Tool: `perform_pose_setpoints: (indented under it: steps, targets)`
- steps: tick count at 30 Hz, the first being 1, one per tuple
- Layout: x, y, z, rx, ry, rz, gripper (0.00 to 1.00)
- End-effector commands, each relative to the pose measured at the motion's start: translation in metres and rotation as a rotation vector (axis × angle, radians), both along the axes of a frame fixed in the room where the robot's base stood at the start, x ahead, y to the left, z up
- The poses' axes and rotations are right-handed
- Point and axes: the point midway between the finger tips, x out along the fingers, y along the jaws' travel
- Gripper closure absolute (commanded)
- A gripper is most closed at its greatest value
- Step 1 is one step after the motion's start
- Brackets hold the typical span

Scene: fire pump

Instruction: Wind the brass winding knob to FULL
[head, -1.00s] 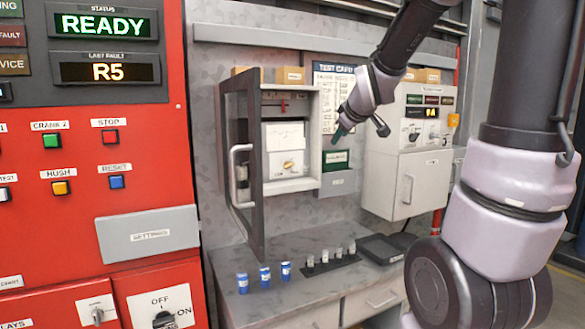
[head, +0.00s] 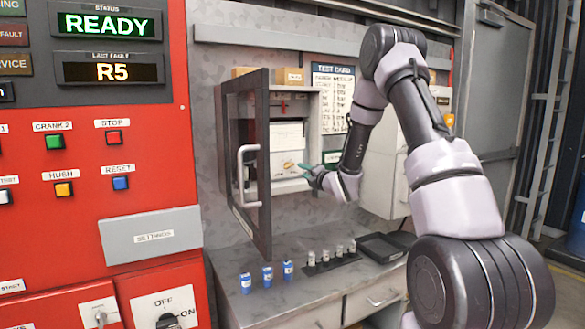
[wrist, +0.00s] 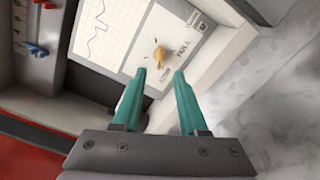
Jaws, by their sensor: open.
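The brass winding knob (wrist: 160,54) sits on the white face of a chart recorder (wrist: 112,28), with a FULL label beside it in the wrist view. My gripper (wrist: 164,74) is open and empty. Its two teal fingertips point at the knob from just short of it, one on each side of its line; I see no contact. In the head view my gripper (head: 314,172) is at the open front of the wall cabinet (head: 293,187), right of the recorder (head: 287,150).
The cabinet's dark-framed glass door (head: 261,165) stands open on the left with a pale handle. Blue cylinders (head: 267,274) and several small grey cylinders (head: 338,252) stand on the bench below. A red control panel (head: 75,225) fills the left side.

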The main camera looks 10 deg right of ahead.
Motion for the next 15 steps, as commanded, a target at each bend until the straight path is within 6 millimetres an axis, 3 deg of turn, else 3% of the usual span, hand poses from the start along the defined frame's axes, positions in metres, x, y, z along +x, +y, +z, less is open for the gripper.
perform_pose_setpoints:
  steps: [9, 15]
  targets:
    - [0.057, 0.019, 0.0, 0.003, 0.001, -0.001, 0.57]
    - [0.082, 0.027, 0.0, 0.004, 0.002, 0.0, 0.57]
